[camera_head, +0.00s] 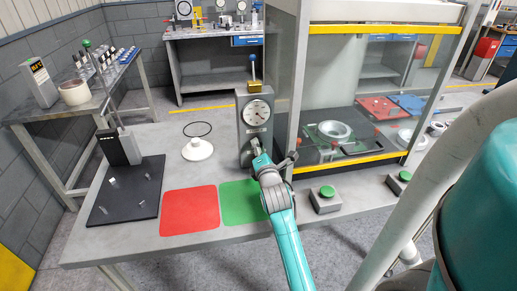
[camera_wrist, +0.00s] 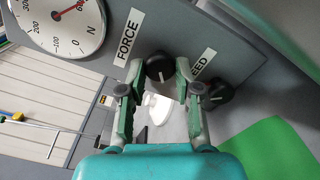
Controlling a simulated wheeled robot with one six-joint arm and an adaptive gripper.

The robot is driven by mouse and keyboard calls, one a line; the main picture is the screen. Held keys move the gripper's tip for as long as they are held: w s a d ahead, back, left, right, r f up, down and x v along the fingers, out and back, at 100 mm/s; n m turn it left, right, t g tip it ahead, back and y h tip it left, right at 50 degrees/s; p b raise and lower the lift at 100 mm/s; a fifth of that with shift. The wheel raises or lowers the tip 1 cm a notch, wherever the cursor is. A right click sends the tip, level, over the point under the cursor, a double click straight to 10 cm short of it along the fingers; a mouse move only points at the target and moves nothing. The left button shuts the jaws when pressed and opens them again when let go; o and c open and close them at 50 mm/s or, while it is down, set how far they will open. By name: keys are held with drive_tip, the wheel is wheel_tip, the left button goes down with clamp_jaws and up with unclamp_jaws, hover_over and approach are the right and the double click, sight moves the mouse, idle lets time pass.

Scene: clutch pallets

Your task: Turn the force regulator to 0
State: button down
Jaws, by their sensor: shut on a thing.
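The force regulator is a black knob (camera_wrist: 158,67) beside the FORCE label (camera_wrist: 129,38) on a grey panel in the wrist view. My gripper (camera_wrist: 159,72) is shut on this knob, one finger on each side. A light pointer mark shows on the knob. The round force gauge (camera_wrist: 68,27) is marked in N, and its red needle lies near the 600 mark, partly cut off by the frame. In the head view, my gripper (camera_head: 259,158) is at the lower front of the grey press unit (camera_head: 255,138), hiding the knob. The gauge (camera_head: 256,112) shows above it.
A second black knob (camera_wrist: 220,92) sits close to the right finger, its label partly covered. On the table lie a red mat (camera_head: 190,210), a green mat (camera_head: 240,200) and a white disc (camera_head: 197,149). A framed glass enclosure (camera_head: 340,85) stands right of the press unit.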

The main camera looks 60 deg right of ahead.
drive_tip(key=shift+n, duration=0.6)
drive_tip(key=c, duration=0.8)
unclamp_jaws()
drive_tip(key=shift+c, duration=0.2)
drive_tip(key=v, duration=1.2)
drive_tip(key=shift+w, duration=0.1)
drive_tip(key=shift+f, duration=0.1)
